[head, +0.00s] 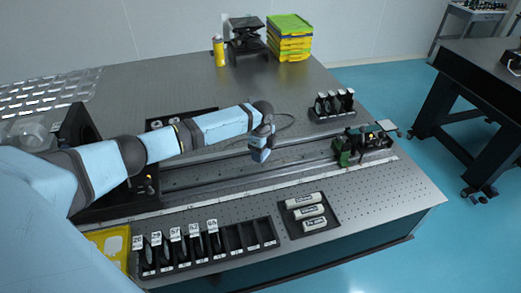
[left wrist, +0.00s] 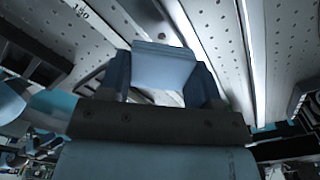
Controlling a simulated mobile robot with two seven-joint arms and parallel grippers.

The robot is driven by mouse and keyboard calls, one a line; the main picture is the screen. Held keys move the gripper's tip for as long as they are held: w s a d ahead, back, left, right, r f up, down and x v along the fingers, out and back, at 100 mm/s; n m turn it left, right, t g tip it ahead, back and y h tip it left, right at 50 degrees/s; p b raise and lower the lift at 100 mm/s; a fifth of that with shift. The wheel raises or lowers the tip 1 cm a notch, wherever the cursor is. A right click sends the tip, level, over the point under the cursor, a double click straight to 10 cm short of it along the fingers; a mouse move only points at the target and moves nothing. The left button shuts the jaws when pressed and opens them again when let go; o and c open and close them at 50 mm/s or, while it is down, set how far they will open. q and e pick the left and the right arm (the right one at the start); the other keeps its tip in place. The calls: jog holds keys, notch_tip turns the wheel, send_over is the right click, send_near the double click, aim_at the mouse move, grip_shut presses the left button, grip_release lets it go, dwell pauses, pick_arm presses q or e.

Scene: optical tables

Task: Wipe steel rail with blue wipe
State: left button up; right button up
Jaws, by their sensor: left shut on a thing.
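The steel rail (head: 210,180) is a long grey bar running left to right across the perforated optical table (head: 380,195). It also shows in the left wrist view (left wrist: 207,50) as a bright strip. My left gripper (head: 262,150) is over the middle of the rail, pointing down. In the left wrist view, its two dark blue fingers (left wrist: 163,82) are shut on the blue wipe (left wrist: 163,66), a pale blue block between them. I cannot tell whether the wipe touches the rail. My right gripper is not in view.
A green mount (head: 342,152) stands at the rail's right end. In front are a black slotted rack (head: 205,245) with labelled optics and a tray (head: 309,214) with white cylinders. A rack of round optics (head: 332,106) stands behind. Yellow-green boxes (head: 289,38) stand at the back.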

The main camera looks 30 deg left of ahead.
pick_arm(q)
jog(key=shift+r+p, duration=1.15)
jog(key=shift+r, duration=0.3)
